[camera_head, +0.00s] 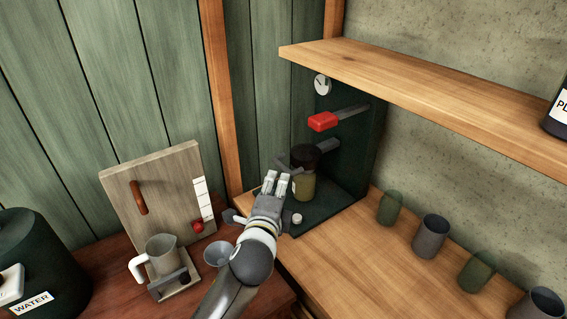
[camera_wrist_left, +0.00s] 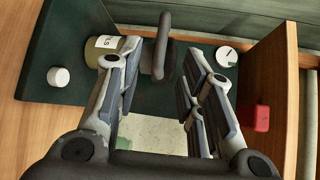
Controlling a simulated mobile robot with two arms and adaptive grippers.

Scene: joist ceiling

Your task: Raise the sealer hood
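The dark green sealer (camera_head: 349,160) stands on the bench in the corner, with its dark round hood (camera_head: 306,154) low over a yellowish labelled jar (camera_head: 303,187). In the left wrist view the jar (camera_wrist_left: 101,52) lies beside the hood's dark bar handle (camera_wrist_left: 162,45). My left gripper (camera_head: 275,184) is in front of the jar and hood in the head view. In the wrist view the left gripper (camera_wrist_left: 160,88) has its fingers wide apart, with the bar handle in the gap beyond and nothing gripped. My right gripper is in neither view.
A red-handled lever (camera_head: 323,121) sticks out above the hood. A wooden shelf (camera_head: 420,95) overhangs the bench at right. Several cups (camera_head: 430,237) stand on the bench at right. A pitcher (camera_head: 162,257) and a wooden board (camera_head: 158,195) stand at left.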

